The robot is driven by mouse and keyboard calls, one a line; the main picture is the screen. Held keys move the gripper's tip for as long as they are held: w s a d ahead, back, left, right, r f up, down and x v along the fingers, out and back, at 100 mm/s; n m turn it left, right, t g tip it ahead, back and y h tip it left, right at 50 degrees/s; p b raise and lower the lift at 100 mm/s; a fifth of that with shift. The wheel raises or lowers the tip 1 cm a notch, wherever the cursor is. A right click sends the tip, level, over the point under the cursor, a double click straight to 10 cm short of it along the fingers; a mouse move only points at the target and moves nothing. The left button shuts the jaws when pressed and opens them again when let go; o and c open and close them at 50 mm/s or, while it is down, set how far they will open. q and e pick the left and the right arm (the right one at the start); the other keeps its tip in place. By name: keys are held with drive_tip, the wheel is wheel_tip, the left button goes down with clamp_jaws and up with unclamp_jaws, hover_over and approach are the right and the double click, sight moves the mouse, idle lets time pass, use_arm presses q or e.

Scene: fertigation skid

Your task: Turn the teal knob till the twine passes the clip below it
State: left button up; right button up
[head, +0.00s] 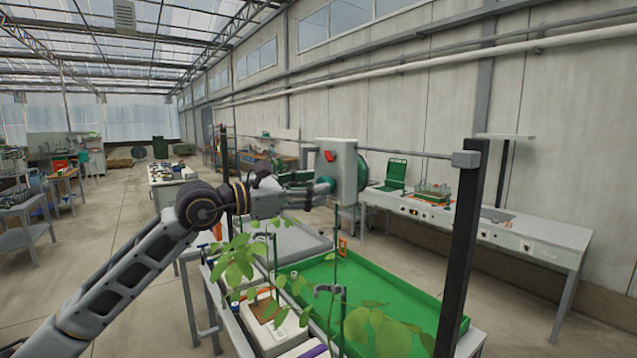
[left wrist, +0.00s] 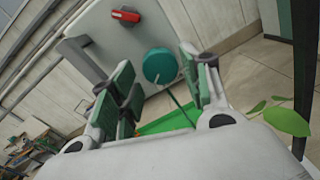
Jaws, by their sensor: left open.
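The teal knob (left wrist: 160,66) is on the front of a pale grey box (left wrist: 130,50) in the left wrist view. In the head view the knob (head: 325,185) is partly hidden at my gripper's tips, on the box (head: 349,170). My left gripper (head: 312,189) is open, facing the box. In the left wrist view its fingers (left wrist: 158,68) are spread on either side of the knob, with gaps showing; contact cannot be told. A thin dark line, possibly the twine (left wrist: 181,106), runs down from below the knob. I cannot make out the clip for certain. My right gripper is not in view.
A red switch (head: 328,155) sits on the box above the knob. A green disc (head: 362,170) is behind the box. Leafy plants (head: 240,262) and a green tray (head: 395,290) stand below. A dark post (head: 463,250) rises at the right.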

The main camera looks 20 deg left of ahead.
use_arm(q)
drive_tip(key=shift+p+x, duration=0.35)
drive_tip(key=shift+x, duration=0.8)
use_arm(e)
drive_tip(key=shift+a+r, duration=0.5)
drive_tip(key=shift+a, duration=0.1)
use_arm(q)
drive_tip(key=c, duration=0.7)
drive_tip(key=shift+c, duration=0.2)
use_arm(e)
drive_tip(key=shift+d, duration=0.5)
